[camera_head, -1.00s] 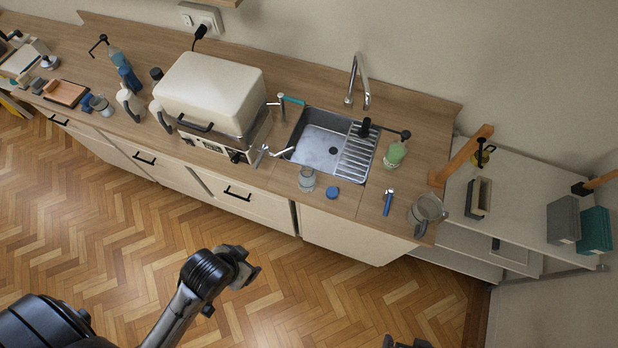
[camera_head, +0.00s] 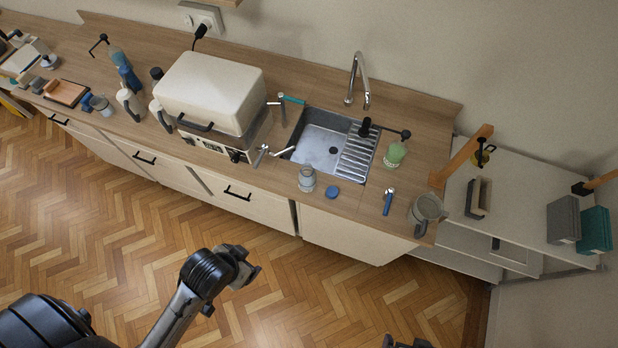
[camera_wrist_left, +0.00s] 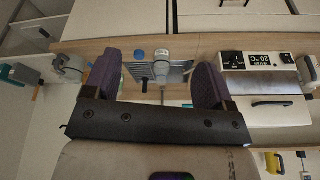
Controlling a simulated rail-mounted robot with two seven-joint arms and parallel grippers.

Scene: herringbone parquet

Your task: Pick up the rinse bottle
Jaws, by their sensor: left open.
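No bottle is labelled, so I cannot tell for sure which is the rinse bottle. A green bottle (camera_head: 396,154) stands on the counter right of the sink. A blue bottle (camera_head: 124,70) stands at the back left of the counter, and a white bottle (camera_head: 129,104) stands nearer the front edge. My left gripper (camera_head: 247,268) is open and empty over the floor, well in front of the counter. In the left wrist view its spread fingers (camera_wrist_left: 157,82) frame a clear jar (camera_wrist_left: 161,68) on the distant counter. Only the top of my right gripper (camera_head: 406,343) shows at the bottom edge.
The sink (camera_head: 318,147) has a tall tap (camera_head: 357,80). A white-lidded appliance (camera_head: 210,92) stands left of it. The clear jar (camera_head: 306,179), a blue disc (camera_head: 332,192) and a grey jug (camera_head: 427,208) are near the front edge. The floor (camera_head: 130,235) before the cabinets is clear.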

